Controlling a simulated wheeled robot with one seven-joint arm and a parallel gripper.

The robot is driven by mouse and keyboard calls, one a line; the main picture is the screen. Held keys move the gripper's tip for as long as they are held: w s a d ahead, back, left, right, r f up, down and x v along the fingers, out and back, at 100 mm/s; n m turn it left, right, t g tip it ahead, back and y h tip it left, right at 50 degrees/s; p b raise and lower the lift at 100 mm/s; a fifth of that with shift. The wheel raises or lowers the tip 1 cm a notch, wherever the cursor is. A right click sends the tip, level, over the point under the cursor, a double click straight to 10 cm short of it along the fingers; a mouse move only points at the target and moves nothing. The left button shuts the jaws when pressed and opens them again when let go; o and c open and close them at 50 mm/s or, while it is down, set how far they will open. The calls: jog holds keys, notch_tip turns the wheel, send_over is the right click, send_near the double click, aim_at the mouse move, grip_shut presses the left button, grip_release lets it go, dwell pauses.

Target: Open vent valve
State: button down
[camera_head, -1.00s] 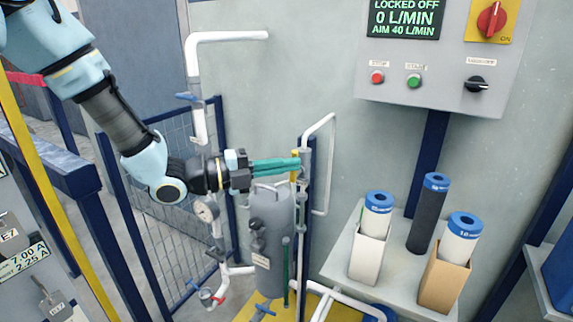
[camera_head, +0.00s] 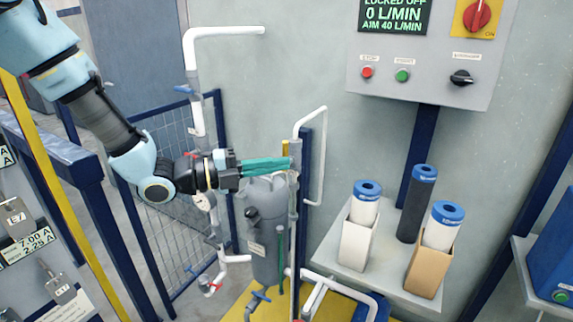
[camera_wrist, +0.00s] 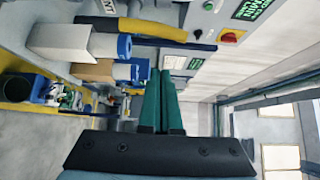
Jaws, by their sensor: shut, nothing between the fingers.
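A yellow lever (camera_head: 285,148) stands upright by the thin white pipe above the grey filter vessel (camera_head: 266,225); I take it to be the vent valve's handle. In the wrist view the yellow lever (camera_wrist: 150,29) is large near the top, beside a sign ending in "NT" that is cut off. My gripper (camera_head: 289,163) has its green fingers together and empty, pointing right at the pipe just below the lever's visible part. The fingers (camera_wrist: 160,73) lie apart from the lever in the wrist picture. Whether they touch the lever or pipe I cannot tell. The valve's body is hidden.
A control box (camera_head: 425,55) hangs on the wall at upper right, its screen reading 0 L/MIN. A shelf (camera_head: 380,262) with cartridges stands right of the pipe. A gauge (camera_head: 203,201) and pipework are below my arm. A mesh fence (camera_head: 160,190) stands at left.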

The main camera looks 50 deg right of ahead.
jog(key=r+b+v, duration=0.1)
jog(key=v, duration=0.6)
jog(key=shift+a+b, duration=0.25)
jog(key=shift+b, duration=0.1)
jog(key=shift+s, duration=0.1)
